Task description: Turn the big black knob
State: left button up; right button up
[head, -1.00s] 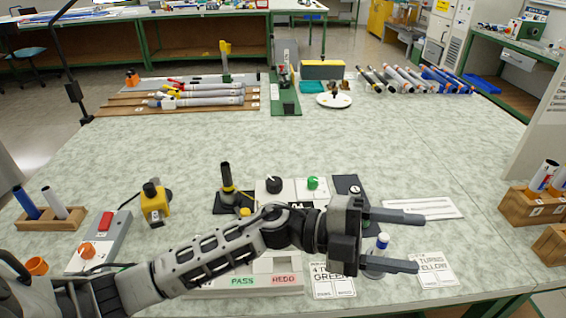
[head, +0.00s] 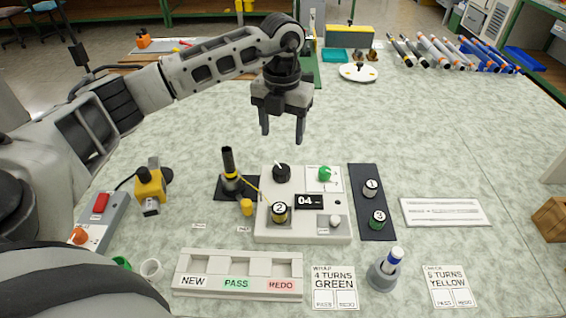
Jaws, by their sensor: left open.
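The big black knob (head: 282,173) sits at the upper left of a pale control panel (head: 300,236). It has a white pointer mark on top. A smaller green knob (head: 325,174) is to its right on a white plate, and a small display (head: 308,202) below reads 04. My left gripper (head: 282,137) points down, open and empty, above the table and just behind the black knob in the picture. It is apart from the knob. My right gripper is not in view.
A black stand with an upright post (head: 229,170) is left of the panel. A dark strip (head: 367,207) with numbered caps is to its right. A label tray (head: 237,291), cards (head: 335,286) and a cup with a blue-topped tube (head: 383,275) lie in front.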

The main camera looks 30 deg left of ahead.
aim_at(283, 167)
pick_arm(q)
notch_tip(283, 167, down, 11)
jog(key=shift+p, duration=0.3)
